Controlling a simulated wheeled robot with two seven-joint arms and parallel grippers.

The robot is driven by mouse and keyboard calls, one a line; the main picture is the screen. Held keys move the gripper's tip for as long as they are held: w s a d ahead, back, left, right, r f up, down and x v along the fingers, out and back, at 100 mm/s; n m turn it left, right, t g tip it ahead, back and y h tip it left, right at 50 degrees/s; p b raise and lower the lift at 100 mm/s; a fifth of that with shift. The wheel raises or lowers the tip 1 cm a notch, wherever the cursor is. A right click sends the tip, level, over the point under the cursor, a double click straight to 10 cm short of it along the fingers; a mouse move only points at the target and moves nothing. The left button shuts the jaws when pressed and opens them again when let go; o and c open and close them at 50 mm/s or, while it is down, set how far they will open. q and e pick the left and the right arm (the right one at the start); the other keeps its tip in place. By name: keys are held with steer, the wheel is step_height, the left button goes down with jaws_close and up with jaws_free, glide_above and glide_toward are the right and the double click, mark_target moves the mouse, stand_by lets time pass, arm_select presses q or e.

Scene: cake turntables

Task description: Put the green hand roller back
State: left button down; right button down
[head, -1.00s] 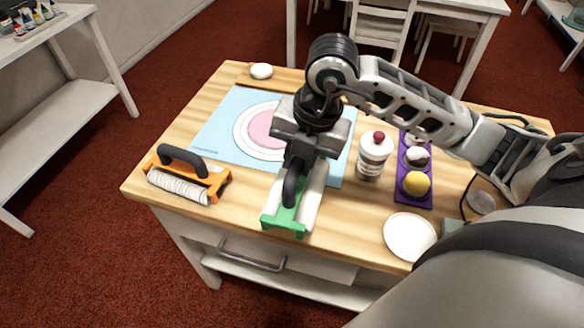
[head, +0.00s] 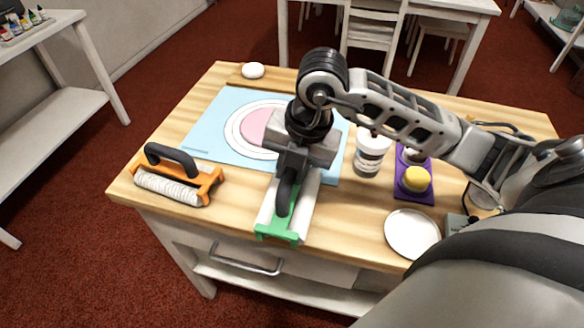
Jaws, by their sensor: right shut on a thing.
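The green hand roller (head: 277,237) has a green frame, a dark handle and a white roller. It is at the front middle of the wooden table, partly hidden by my right gripper. My right gripper (head: 289,170) is above it, shut on its dark handle. I cannot tell whether the roller touches the tabletop or hangs just above it. My left gripper is not in view.
An orange hand roller (head: 203,183) lies at the table's left front. A blue mat (head: 215,125) with a pink and white disc is behind. A white jar (head: 371,150), a purple tray (head: 423,193) and a white plate (head: 411,233) stand to the right. Bare wood separates the two rollers.

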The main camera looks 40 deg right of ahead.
steer(key=c, duration=1.2)
jaws_free()
steer(key=shift+f, duration=0.3)
steer(key=shift+c, duration=0.2)
steer(key=shift+r, duration=0.1)
steer(key=shift+r, duration=0.25)
steer(key=p+v, duration=0.1)
steer(key=v, duration=1.1)
steer(key=shift+r, duration=0.4)
